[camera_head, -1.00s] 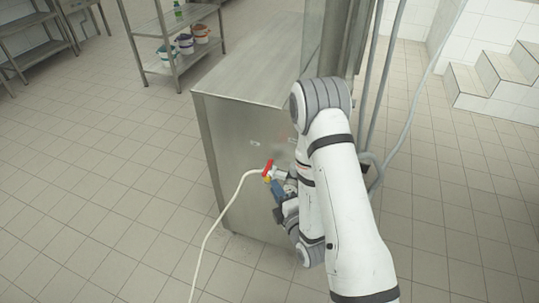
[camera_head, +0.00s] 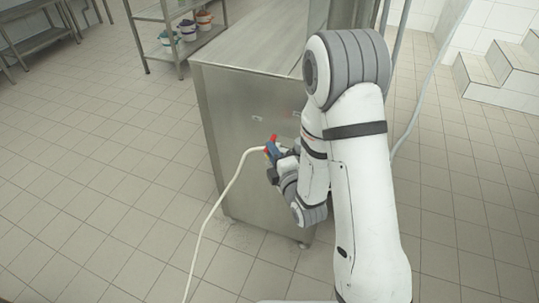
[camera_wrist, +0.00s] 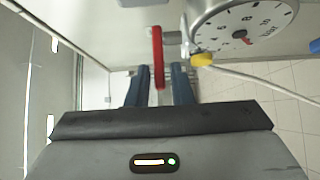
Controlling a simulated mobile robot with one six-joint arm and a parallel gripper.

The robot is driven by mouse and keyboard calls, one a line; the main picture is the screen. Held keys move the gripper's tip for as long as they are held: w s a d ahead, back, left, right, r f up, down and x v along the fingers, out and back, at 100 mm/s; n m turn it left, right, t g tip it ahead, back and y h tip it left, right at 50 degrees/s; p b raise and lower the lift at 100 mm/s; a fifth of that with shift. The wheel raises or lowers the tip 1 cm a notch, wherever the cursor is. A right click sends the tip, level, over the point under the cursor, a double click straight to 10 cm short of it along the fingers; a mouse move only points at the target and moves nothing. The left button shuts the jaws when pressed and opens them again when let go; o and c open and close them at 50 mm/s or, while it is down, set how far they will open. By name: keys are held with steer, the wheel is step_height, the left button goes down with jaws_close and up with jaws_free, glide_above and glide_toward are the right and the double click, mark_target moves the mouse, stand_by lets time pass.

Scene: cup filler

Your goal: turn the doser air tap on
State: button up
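The doser air tap's red handle (camera_wrist: 158,57) shows in the wrist view as a narrow upright bar. My gripper (camera_wrist: 159,78) is open there. Its two blue fingers stand on either side of the handle's lower end, with a visible gap on each side. In the head view the red handle (camera_head: 273,139) is at the front of the steel cabinet (camera_head: 240,110), with my gripper (camera_head: 271,150) right at it. The gripper and wrist hide most of the tap body in that view.
A round pressure gauge (camera_wrist: 243,18) and a yellow part (camera_wrist: 202,59) sit just right of the handle. A white hose (camera_head: 213,210) runs from the tap down to the floor.

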steer(key=shift+f+b, duration=0.15)
steer(key=shift+b, duration=1.1)
steer(key=shift+p+x, duration=0.45)
steer(key=shift+x, duration=0.9)
steer(key=shift+c, duration=0.3)
jaws_close()
